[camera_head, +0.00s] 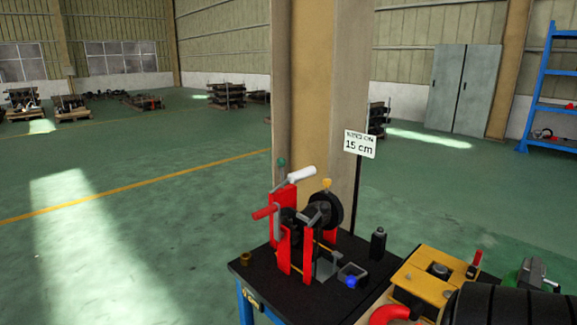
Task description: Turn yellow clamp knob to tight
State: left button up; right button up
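A small winch-like stand with red uprights (283,247) is on a black-topped bench (262,283). A small yellow knob (327,184) is at its top, just above a black round wheel (334,210). The knob is too small to tell whether it is tight or loose. A white-grip handle (301,174), a red-grip handle (265,212) and a green knob (281,162) are to its left. Neither of my grippers is in view, and nothing is seen touching the stand.
A sign reading "15 cm" (360,145) stands on a post behind the bench. A blue knob (351,282) and a black bottle-shaped piece (378,243) are on the bench. A yellow box (428,267) is at right. A pillar (318,110) rises behind. Floor at left is clear.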

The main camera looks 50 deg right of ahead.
aim_at(326, 182)
jog(key=i, duration=2.2)
jog(key=z, duration=2.75)
